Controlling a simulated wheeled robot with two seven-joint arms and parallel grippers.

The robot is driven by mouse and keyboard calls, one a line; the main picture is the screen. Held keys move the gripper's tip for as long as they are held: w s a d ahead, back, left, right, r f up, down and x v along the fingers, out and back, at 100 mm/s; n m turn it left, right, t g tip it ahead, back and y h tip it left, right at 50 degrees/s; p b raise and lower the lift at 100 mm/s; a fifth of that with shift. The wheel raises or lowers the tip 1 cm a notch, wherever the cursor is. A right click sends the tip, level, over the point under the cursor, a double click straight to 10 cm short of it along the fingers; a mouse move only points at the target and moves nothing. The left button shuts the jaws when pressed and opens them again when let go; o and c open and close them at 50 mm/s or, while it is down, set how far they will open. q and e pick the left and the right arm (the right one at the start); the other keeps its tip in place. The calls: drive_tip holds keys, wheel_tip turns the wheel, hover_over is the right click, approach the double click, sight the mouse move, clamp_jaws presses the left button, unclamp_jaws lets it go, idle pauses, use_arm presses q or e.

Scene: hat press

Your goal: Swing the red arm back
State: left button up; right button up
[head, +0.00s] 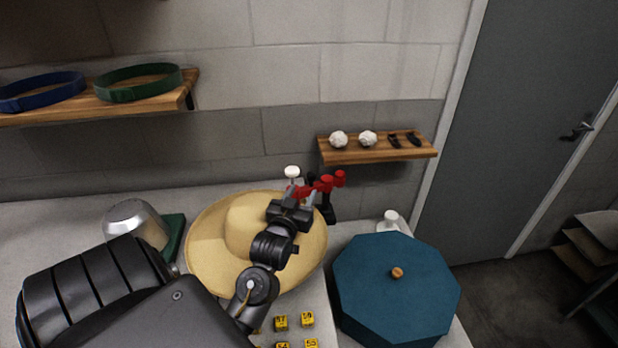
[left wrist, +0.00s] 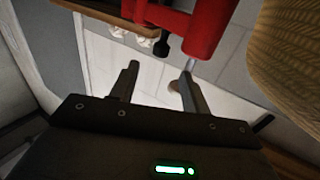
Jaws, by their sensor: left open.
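The red arm (head: 326,184) is on a dark stand behind the straw hat (head: 203,240), at the back of the table. In the left wrist view the red arm (left wrist: 207,28) is large, just beyond my fingertips. My left gripper (head: 300,193) is at the near left side of the red arm, above the hat. In the left wrist view my left gripper (left wrist: 157,77) is open, with its two fingers apart and nothing seen between them. I cannot tell whether a finger touches the red arm. My right gripper is not in view.
A blue octagonal box (head: 385,300) with a round knob stands right of the hat. A metal dome (head: 138,222) stands to the left. A small wall shelf (head: 375,153) is behind the red arm. Yellow numbered blocks (head: 281,322) lie in front.

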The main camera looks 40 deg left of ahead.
sight(310, 178)
use_arm(q)
drive_tip(key=p+x, duration=0.1)
drive_tip(key=x, duration=0.6)
drive_tip(key=shift+s, duration=0.1)
clamp_jaws()
